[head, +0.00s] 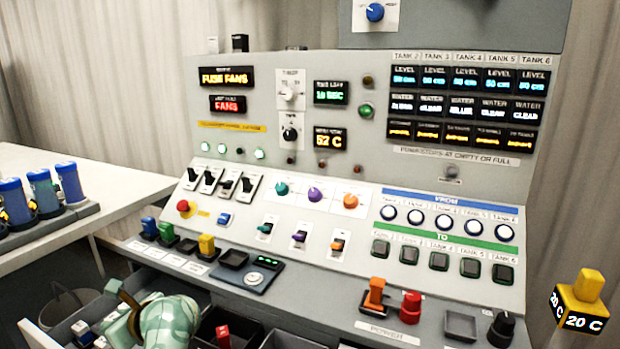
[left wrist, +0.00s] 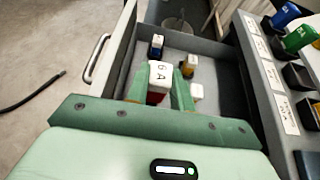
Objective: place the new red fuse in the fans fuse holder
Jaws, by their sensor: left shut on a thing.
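My left gripper (head: 120,312) is down in the open drawer at the lower left. In the left wrist view its green fingers (left wrist: 159,88) are shut on a fuse with a white top (left wrist: 158,73) marked "6 A" and a red body (left wrist: 155,98). In the head view I cannot clearly make out the held fuse. On the panel's front ledge, a black fuse holder (head: 187,246) stands empty between the green fuse (head: 168,233) and the yellow fuse (head: 207,245). It also shows in the left wrist view (left wrist: 297,75). Its label is not legible. My right gripper is not in view.
Another compartment holds a red fuse (head: 223,336). A blue fuse (head: 149,228) stands on the ledge. The display (head: 226,77) reads "FUSE FANS".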

